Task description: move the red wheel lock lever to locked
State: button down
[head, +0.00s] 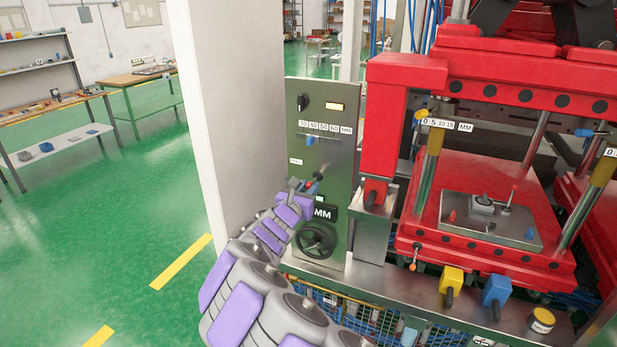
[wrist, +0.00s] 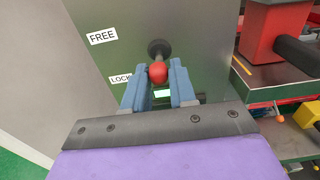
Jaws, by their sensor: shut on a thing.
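The red wheel lock lever (wrist: 158,73) has a round red knob on a dark pivot on the grey-green control panel (wrist: 205,45). Its knob is level with the LOCK label (wrist: 120,79) and below the FREE label (wrist: 103,37). My gripper (wrist: 159,84) is shut on the lever, with one blue-grey finger on each side of the knob. In the head view my gripper (head: 311,186) is at the panel, above the black handwheel (head: 315,240), and largely hides the lever.
The red press (head: 480,160) stands right of the panel. Yellow (head: 452,280) and blue (head: 496,290) handled blocks sit along its front ledge. A white pillar (head: 215,120) stands left of the panel. The green floor (head: 130,210) further left is open.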

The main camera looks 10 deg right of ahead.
jog(key=shift+w+f+b, duration=0.15)
jog(key=shift+f+b, duration=0.15)
jog(key=shift+f, duration=0.75)
jog(key=shift+w+d+f, duration=0.15)
jog(key=shift+w+f, duration=0.05)
jog(key=shift+f, duration=0.2)
jog(key=shift+w+d+f, duration=0.1)
jog(key=shift+w+f, duration=0.05)
jog(key=shift+f, duration=0.35)
jog(key=shift+w+d+f, duration=0.1)
jog(key=shift+d+f, duration=0.05)
jog(key=c, duration=1.1)
grip_release()
jog(key=shift+w+f, duration=0.1)
jog(key=shift+w, duration=0.15)
jog(key=shift+o, duration=1.4)
jog(key=shift+s, duration=0.15)
